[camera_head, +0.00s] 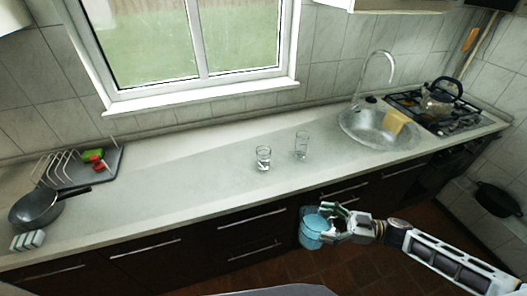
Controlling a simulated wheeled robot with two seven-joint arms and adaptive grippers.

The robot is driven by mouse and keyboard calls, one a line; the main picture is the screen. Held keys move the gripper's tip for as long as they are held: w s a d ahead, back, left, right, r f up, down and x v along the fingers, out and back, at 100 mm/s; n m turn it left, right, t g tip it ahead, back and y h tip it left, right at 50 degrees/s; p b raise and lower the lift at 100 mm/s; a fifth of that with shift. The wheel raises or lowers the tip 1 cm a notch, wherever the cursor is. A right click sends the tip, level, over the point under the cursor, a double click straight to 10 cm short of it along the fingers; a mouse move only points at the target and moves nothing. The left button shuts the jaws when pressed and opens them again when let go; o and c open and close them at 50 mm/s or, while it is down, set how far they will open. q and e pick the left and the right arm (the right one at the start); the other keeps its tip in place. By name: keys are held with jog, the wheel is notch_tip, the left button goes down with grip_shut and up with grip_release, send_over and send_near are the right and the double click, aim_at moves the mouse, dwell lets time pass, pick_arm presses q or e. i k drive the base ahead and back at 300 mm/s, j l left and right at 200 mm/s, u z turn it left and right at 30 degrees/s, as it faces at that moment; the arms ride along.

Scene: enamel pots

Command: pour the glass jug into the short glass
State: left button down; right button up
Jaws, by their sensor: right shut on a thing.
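A short clear glass (263,158) stands upright on the pale counter, left of the sink. A taller clear glass vessel (301,145), perhaps the glass jug, stands upright just to its right and slightly behind. The two are apart, and their contents are too small to tell. My right gripper (335,222) is in front of the counter's edge, below and to the right of both. It is shut on a light-blue pot (311,234), held in front of the dark drawers; the fingers partly hide its top. My left gripper is not in view.
A round sink (378,128) with a yellow cloth (396,121) lies to the right, then a stove with a kettle (438,101). A dish rack (70,168), a dark pan (37,207) and a sponge (28,240) are at the left. The middle-left counter (180,180) is clear.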

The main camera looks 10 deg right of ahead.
aim_at(262, 153)
jog(key=i, duration=0.95)
